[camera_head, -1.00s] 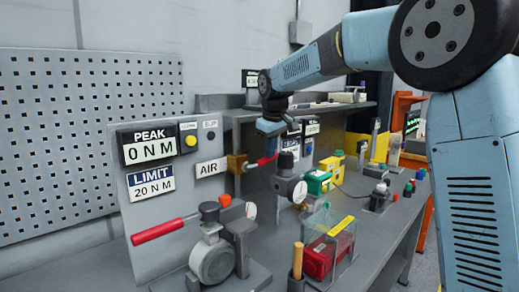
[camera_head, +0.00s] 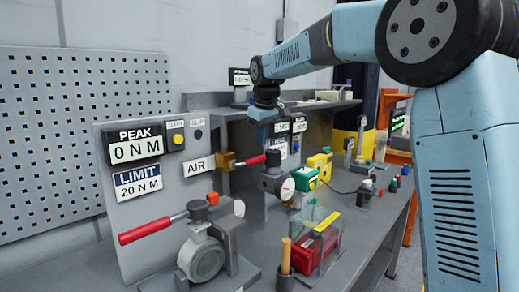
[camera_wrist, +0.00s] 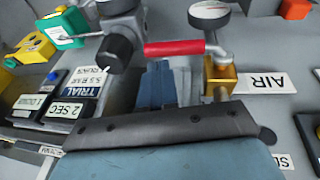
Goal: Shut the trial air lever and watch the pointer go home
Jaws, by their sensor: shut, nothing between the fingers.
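The AIR lever (camera_head: 252,160) has a red handle and a brass valve body (camera_head: 225,161). In the head view its handle points right from the valve, beside the AIR label (camera_head: 198,165). The wrist view shows the same red handle (camera_wrist: 185,47) lying across the picture. My gripper (camera_head: 263,115) is above the lever. Its fingers (camera_wrist: 165,85) are shut and empty, and appear close to the handle; I cannot tell whether they touch it. A white-faced gauge (camera_head: 287,188) stands right of the lever; its pointer is too small to read.
The PEAK display (camera_head: 137,147) reads 0 N M. A longer red-handled lever (camera_head: 152,230) sits at lower left. A clear box with a red block (camera_head: 315,252), a wooden-handled tool (camera_head: 285,256) and a green block (camera_head: 304,178) crowd the bench. A shelf edge (camera_head: 325,106) lies behind my gripper.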

